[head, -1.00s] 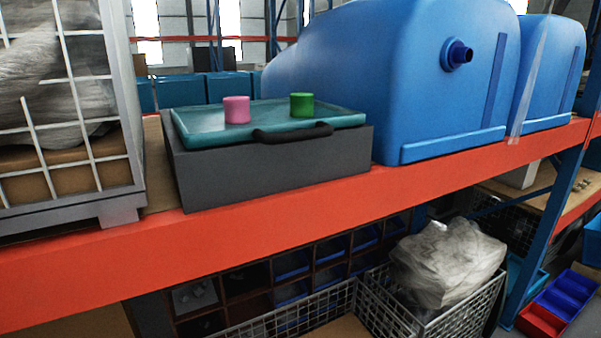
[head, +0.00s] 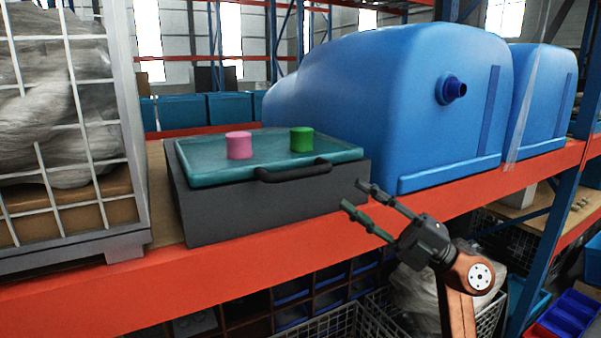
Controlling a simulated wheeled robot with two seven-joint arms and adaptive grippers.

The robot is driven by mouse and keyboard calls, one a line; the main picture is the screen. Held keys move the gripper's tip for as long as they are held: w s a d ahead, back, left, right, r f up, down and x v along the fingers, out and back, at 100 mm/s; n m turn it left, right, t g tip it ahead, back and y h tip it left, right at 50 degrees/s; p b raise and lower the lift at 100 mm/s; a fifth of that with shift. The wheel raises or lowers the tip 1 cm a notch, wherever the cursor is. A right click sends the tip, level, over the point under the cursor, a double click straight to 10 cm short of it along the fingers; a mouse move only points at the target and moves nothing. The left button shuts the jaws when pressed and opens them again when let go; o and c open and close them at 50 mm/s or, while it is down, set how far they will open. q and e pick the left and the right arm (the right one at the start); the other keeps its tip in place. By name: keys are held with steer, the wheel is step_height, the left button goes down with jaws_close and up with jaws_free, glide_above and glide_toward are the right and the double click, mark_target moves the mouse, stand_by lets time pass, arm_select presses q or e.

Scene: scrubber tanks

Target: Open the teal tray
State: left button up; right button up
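The teal tray (head: 215,172) sits as a shallow lid-like top on a dark grey box (head: 240,207) on the shelf. A black handle (head: 293,171) runs along its front edge. My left gripper is not in view.
Blue tanks (head: 400,110) stand close on the right of the box. A wire cage (head: 75,150) with wrapped goods stands on the left. The orange shelf beam (head: 150,292) runs below the box front. The space in front of the box is free.

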mark_target(306, 175)
steer(key=s+a+r+n+h, duration=0.1)
steer(key=a+r, duration=0.1)
steer(key=a, duration=0.1)
steer(key=a+r+g+h+p, duration=0.1)
steer(key=a+r, duration=0.1)
steer(key=a, duration=0.2)
steer(key=s+a+r+n+g+h+p, duration=0.1)
steer(key=a+r, duration=0.1)
steer(key=a, duration=0.1)
steer(key=shift+s+a+r+n+h, duration=0.2)
steer(key=shift+s+n+h, duration=0.1)
steer(key=shift+h, duration=0.1)
steer(key=shift+x, duration=0.8)
steer(key=shift+f, duration=0.15)
steer(key=shift+c, duration=0.2)
jaws_close()
